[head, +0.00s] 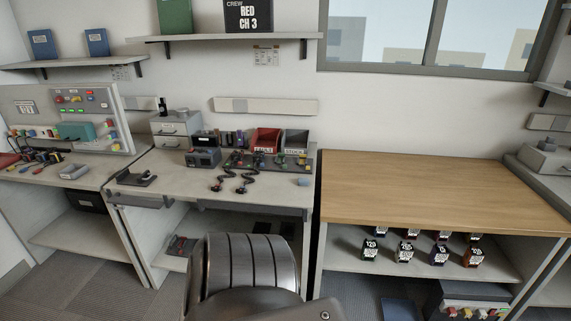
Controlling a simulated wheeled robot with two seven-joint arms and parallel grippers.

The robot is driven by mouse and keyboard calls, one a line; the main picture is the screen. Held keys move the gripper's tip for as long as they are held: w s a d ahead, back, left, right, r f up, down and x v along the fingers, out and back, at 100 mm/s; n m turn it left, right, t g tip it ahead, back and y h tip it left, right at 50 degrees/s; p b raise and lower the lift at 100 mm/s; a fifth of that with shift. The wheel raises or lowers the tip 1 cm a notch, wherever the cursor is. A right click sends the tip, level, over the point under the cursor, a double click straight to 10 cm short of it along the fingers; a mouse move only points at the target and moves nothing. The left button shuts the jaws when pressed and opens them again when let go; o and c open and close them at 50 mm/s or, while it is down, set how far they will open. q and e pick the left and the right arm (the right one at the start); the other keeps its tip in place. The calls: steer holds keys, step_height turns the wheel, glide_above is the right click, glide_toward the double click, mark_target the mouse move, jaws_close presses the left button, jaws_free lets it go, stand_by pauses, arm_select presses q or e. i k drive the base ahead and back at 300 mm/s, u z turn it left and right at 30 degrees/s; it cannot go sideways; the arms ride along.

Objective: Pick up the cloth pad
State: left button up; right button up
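A small light-blue pad-like piece (303,182) lies flat on the middle grey workbench (240,195), near its right front corner. It looks like the cloth pad, but it is too small to be sure. It lies just in front of a dark strip with coloured parts, and nothing covers it. Neither of my grippers is in view. A ribbed metal part of my own body fills the lower middle of the picture, in front of the bench.
Coiled-cord handsets (240,182), a dark radio box (203,157), and red (264,140) and grey (294,141) bins crowd the middle bench.

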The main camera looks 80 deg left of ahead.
mark_target(302, 181)
steer(key=u, duration=0.8)
steer(key=i, duration=0.8)
steer(key=u, duration=0.8)
